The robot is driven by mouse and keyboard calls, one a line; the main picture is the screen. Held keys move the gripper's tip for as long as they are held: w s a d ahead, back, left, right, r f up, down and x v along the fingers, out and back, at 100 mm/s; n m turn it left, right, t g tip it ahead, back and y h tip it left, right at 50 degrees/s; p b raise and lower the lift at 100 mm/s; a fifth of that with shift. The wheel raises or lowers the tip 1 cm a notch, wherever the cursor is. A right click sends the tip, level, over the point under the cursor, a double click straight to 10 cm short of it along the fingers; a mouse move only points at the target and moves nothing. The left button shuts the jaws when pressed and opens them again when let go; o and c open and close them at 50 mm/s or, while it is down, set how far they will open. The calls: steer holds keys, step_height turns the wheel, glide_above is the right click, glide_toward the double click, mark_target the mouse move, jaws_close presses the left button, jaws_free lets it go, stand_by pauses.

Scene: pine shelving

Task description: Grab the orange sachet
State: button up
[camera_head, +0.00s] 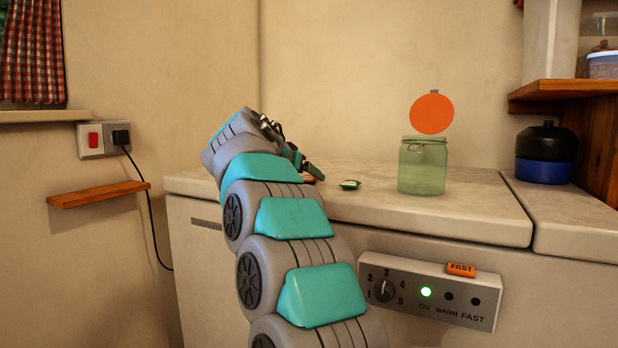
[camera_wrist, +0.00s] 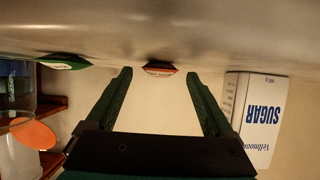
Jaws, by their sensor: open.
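The orange sachet (camera_wrist: 161,68) lies on the worktop, seen in the wrist view framed between my two fingertips, with a gap on both sides. In the head view only a small orange edge of it (camera_head: 309,179) shows, mostly hidden by my gripper. My gripper (camera_wrist: 159,74) is open and empty, with its fingers pointing at the sachet. In the head view my gripper (camera_head: 308,168) is low over the worktop near its back left. I cannot tell how far the fingertips are from the sachet.
A green sachet (camera_head: 350,184) lies to the right, also in the wrist view (camera_wrist: 62,62). Beyond it stands a glass jar (camera_head: 422,168) with its round orange lid (camera_head: 432,114) raised. A sugar box (camera_wrist: 258,118) stands close by on the other side in the wrist view.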

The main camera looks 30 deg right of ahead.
steer(key=shift+w+d+f, duration=0.2)
steer(key=shift+d, duration=0.1)
jaws_close()
stand_by(0.5)
